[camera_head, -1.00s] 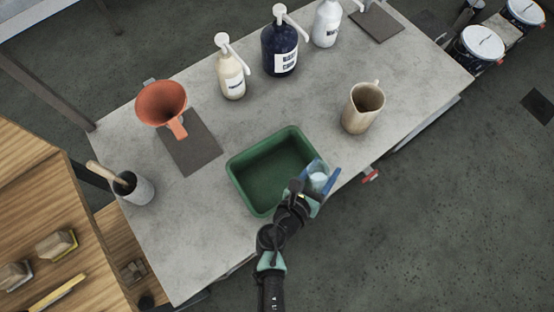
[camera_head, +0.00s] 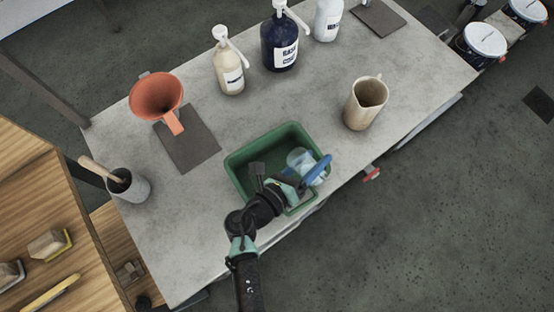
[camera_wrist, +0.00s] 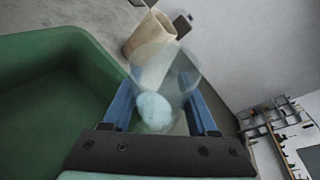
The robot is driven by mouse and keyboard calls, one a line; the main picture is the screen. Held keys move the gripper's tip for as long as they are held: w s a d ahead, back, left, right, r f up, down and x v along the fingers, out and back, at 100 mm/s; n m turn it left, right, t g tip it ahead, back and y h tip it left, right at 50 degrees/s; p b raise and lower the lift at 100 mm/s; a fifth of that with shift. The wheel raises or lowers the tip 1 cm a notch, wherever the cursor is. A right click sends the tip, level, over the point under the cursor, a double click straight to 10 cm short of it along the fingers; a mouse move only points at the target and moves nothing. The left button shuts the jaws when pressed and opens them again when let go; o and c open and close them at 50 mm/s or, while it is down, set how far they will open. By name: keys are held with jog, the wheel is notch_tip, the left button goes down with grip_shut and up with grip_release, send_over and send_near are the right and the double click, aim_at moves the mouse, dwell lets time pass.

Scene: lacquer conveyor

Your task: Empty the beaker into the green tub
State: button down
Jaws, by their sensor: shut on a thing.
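The beaker (camera_head: 301,157) is clear, with a pale blue-white content that also shows low inside it in the wrist view (camera_wrist: 153,110). My gripper (camera_head: 318,168) has blue fingers and is shut on the beaker, one finger on each side in the wrist view (camera_wrist: 160,105). It holds the beaker over the right end of the green tub (camera_head: 240,160). The beaker looks tilted in the head view; how far is unclear. The tub's wall fills the left of the wrist view (camera_wrist: 45,75). My arm hides part of the tub's near side. No flow out of the beaker is visible.
A beige pitcher (camera_head: 366,104) stands right of the tub. Pump bottles (camera_head: 229,68) line the back. The grey tabletop (camera_head: 300,105) behind the tub is clear.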

jog(key=shift+f+n+h+b, duration=0.5)
jog(key=shift+f+n+b, duration=0.1)
jog(key=shift+b, duration=0.35)
jog(key=shift+r, duration=0.4)
jog(key=shift+n, duration=0.3)
jog(key=shift+r+n+h, duration=0.25)
jog(key=shift+n+h, duration=0.05)
jog(key=shift+f+n+t+h+b, duration=0.3)
jog(key=shift+n+b, duration=0.45)
jog(key=shift+b, duration=0.5)
jog(key=shift+f+n+t+h+b, duration=0.2)
jog(key=shift+f+n+h+b, duration=0.15)
jog(key=shift+n+b, duration=0.65)
jog(key=shift+w+a+r+n+t+b, duration=0.3)
jog(key=shift+a+r+n+b, duration=0.25)
jog(key=shift+b, duration=0.3)
jog(key=shift+w+a+r+n+t+h+p, duration=0.15)
jog(key=shift+r+n+t+p, duration=0.15)
jog(key=shift+n+p, duration=0.35)
jog(key=shift+s+a+r+n+t+h+p, duration=0.15)
jog(key=shift+r+n+t+p, duration=0.1)
jog(key=shift+n+p, duration=0.4)
